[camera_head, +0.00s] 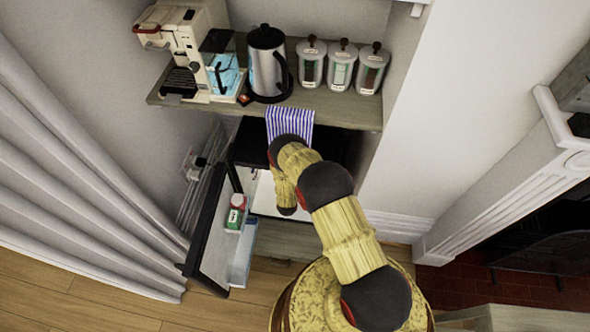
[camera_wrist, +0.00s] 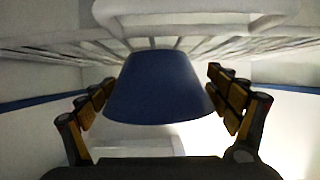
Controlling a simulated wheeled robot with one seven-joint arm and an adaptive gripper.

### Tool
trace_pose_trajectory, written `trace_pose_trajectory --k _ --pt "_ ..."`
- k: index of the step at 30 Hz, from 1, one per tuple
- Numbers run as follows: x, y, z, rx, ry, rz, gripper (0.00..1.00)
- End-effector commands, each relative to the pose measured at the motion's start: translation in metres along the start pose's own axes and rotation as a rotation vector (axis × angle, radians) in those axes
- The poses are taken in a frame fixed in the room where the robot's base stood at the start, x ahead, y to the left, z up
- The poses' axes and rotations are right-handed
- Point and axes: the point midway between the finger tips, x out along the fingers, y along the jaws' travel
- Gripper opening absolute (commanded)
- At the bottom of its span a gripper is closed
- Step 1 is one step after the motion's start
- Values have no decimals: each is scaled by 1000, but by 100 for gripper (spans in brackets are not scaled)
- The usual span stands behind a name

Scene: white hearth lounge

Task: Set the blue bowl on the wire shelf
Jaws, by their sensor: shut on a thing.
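The blue bowl (camera_wrist: 155,88) fills the middle of the wrist view, between the two fingers of my gripper (camera_wrist: 160,82), which is shut on it. In this picture its wider edge is at the bottom and its narrower end at the top. The white wire shelf (camera_wrist: 55,48) spans the upper part of the wrist view, behind the bowl. I cannot tell whether the bowl touches it. In the head view my arm reaches into the open small fridge (camera_head: 264,192); the bowl, the shelf and my fingers are hidden there.
The fridge door (camera_head: 207,225) stands open at left, holding a red-capped bottle (camera_head: 237,208) and a pale carton (camera_head: 243,255). A striped towel (camera_head: 289,122) hangs over the counter (camera_head: 330,107) above. A coffee machine (camera_head: 185,40), kettle (camera_head: 267,65) and three canisters (camera_head: 341,68) stand there.

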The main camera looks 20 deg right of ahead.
Motion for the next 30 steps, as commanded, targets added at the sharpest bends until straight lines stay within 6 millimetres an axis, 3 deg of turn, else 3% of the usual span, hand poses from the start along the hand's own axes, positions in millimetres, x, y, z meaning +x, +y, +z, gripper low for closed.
trace_pose_trajectory --k 9,10,15,27,30 --pt "2 -1 0 2 4 0 53" --pt "1 -1 0 2 3 0 90" --pt "1 -1 0 2 3 0 100" --pt "1 -1 -4 2 5 -1 100" --pt "-10 -1 -5 0 3 -1 100"
